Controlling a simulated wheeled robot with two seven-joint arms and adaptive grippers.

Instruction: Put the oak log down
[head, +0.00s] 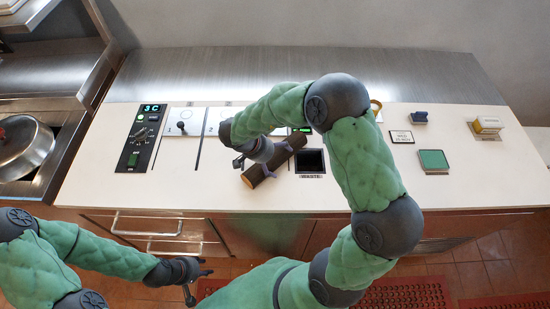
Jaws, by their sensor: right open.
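The oak log (287,156) is a brown, bark-covered cylinder with a pale cut end. It lies at a slant on or just above the white counter (90,185), left of the black waste opening (311,160). My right gripper (255,169) is over the log with its fingers apart around it; whether they touch it is hard to tell. My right arm hides part of the counter behind the log. My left gripper (199,284) is open and empty, low in front of the counter.
A control panel (142,138) with dials and a "3 C" display is at left, beside numbered white plates (183,123). At right are a green pad (433,160), a small sign (402,137), a stamp (419,117) and a box (487,126). A domed pot (22,145) stands far left.

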